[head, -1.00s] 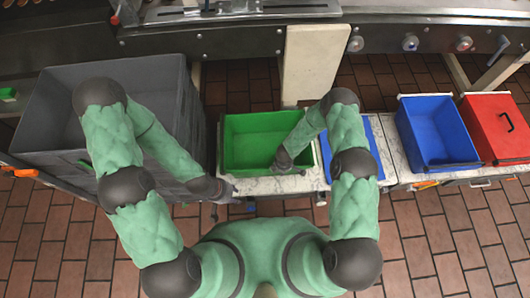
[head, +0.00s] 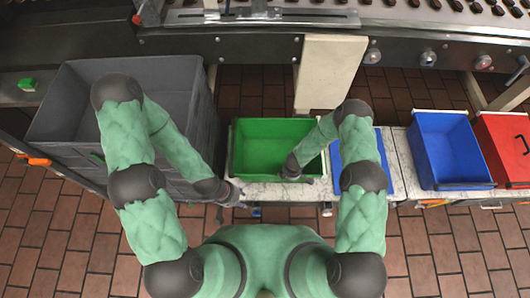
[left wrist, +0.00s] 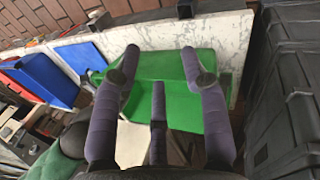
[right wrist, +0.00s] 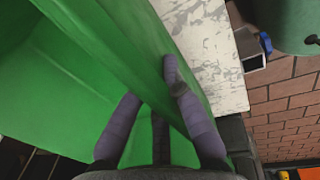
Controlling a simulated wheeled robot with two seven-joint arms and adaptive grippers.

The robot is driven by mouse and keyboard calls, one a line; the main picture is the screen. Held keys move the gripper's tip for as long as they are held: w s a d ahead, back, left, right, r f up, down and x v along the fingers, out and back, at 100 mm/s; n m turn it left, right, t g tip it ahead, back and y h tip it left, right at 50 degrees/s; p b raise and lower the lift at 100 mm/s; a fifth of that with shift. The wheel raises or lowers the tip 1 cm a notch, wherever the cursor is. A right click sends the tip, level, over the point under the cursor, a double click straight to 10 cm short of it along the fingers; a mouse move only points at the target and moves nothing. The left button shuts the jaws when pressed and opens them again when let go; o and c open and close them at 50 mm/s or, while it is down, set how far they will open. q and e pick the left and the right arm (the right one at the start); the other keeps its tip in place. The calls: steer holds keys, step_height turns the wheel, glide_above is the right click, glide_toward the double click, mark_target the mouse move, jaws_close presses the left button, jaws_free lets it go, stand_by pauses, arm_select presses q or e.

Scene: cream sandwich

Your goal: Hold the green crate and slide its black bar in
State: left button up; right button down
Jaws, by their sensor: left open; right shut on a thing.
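The green crate (head: 262,131) stands on the speckled counter in the head view. It also shows in the left wrist view (left wrist: 171,66) and up close in the right wrist view (right wrist: 75,60). My right gripper (head: 289,174) is at the crate's front wall; in the right wrist view its fingers (right wrist: 160,99) straddle that wall and are shut on it. My left gripper (head: 237,198) is by the crate's front left corner. In the left wrist view its fingers (left wrist: 160,62) are spread and empty, with the crate beyond them. I cannot make out the green crate's black bar.
A big grey bin (head: 208,110) stands close on the left. A blue crate (head: 440,128) and a red container (head: 497,135) stand on the right. A pale upright panel (head: 328,72) rises behind the green crate, before a conveyor carrying dark pieces (head: 450,7).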

arm_select(q)
steer(key=w+f+m, duration=0.1)
steer(key=w+f, duration=0.1)
steer(key=w, duration=0.6)
step_height(320, 180, up, 2)
steer(key=m+y, duration=0.1)
steer(key=y, duration=0.3)
glide_above(234, 144)
steer(key=f, duration=1)
steer(key=shift+w+a+f, duration=0.1)
steer(key=shift+w+f, duration=0.15)
steer(key=shift+f, duration=0.1)
jaws_close()
